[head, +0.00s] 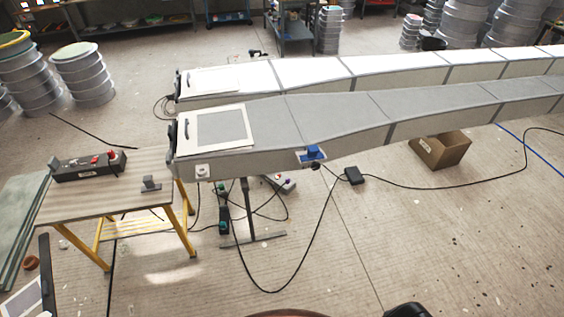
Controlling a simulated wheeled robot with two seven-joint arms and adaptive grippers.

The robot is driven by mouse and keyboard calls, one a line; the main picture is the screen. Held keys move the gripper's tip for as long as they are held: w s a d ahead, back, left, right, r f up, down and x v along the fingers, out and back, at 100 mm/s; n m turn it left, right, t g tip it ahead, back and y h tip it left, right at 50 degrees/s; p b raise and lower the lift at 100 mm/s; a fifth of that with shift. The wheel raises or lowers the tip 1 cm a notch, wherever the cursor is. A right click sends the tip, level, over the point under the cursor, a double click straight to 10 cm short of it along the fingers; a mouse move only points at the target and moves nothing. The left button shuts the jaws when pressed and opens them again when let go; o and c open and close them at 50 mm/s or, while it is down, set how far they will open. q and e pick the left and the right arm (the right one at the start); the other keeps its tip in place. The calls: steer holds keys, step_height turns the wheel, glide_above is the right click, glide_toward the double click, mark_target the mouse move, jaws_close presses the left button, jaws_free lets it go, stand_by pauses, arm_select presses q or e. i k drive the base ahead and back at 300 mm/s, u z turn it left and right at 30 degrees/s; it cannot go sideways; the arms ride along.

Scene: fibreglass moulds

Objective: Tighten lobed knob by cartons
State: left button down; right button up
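One open brown carton (440,151) stands on the floor right of centre, under the long mould. A blue fitting (313,152) on a pale plate sits on the near side wall of the front mould, left of the carton. A small white fitting (202,171) is on the same mould's left end. A grey knob-like piece (151,183) stands on the wooden bench. All are too small to tell which is the lobed knob or how tight it is. Neither of my grippers can be made out.
Two long grey moulds (330,117) run across the view. A yellow-legged bench (105,190) with a control box (90,165) stands at left. Black cables (272,291) loop over the floor. Drum stacks (85,72) stand behind. Floor at lower right is mostly clear.

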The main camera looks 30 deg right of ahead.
mark_target(315, 166)
steer(key=u, duration=0.05)
steer(key=i, duration=0.85)
steer(key=z, duration=0.7)
